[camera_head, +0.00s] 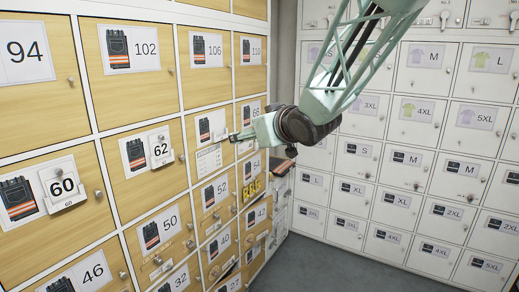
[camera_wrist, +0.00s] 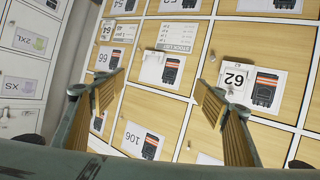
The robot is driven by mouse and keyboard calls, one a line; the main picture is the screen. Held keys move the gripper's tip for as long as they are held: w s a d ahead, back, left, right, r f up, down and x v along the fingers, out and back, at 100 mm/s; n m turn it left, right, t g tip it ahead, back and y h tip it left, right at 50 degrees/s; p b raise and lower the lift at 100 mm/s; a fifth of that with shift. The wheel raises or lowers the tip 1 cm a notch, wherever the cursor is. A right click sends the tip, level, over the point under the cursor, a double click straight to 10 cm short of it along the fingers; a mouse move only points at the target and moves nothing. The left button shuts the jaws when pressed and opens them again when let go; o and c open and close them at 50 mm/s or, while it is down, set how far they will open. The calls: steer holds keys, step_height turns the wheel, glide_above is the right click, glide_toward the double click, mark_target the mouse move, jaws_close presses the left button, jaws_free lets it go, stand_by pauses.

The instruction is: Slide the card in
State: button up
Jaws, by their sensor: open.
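My gripper (camera_head: 234,137) is open and close in front of the wooden locker doors. In the wrist view its two fingers (camera_wrist: 155,95) stand wide apart with nothing between them. Beyond the gap is a door label with trousers and a blank white holder (camera_wrist: 153,67); the holder shows no number. It also shows in the head view (camera_head: 205,129). A white card reading 64 (camera_wrist: 107,31) shows at upper left in the wrist view; whether it sits in a holder I cannot tell. The neighbouring door has a holder with a 62 card (camera_wrist: 235,77), also in the head view (camera_head: 160,148).
A 60 card (camera_head: 64,187) hangs on a door at left. A stock list (camera_wrist: 180,38) is fixed on a door beside the blank holder. Round knobs stick out from the doors. White lockers (camera_head: 430,90) line the right wall. The grey floor (camera_head: 340,270) is clear.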

steer(key=s+d+f+m+g+h+b, duration=0.1)
steer(key=s+d+m+g+h, duration=0.15)
steer(key=s+d, duration=0.8)
steer(key=s+d+f+m+g+h+b, duration=0.15)
steer(key=s+d+h, duration=0.25)
steer(key=s+d, duration=0.7)
steer(key=s+d+f+m+g+b, duration=0.1)
steer(key=s+f, duration=0.3)
steer(key=s, duration=1.4)
steer(key=s+d+f+m+g+b, duration=0.1)
steer(key=s+f+g, duration=0.2)
steer(key=s, duration=1.4)
step_height(320, 180, down, 2)
steer(key=shift+s+f+m+g, duration=0.2)
steer(key=shift+s+m+g, duration=0.1)
steer(key=shift+s+m, duration=0.1)
steer(key=shift+d, duration=0.1)
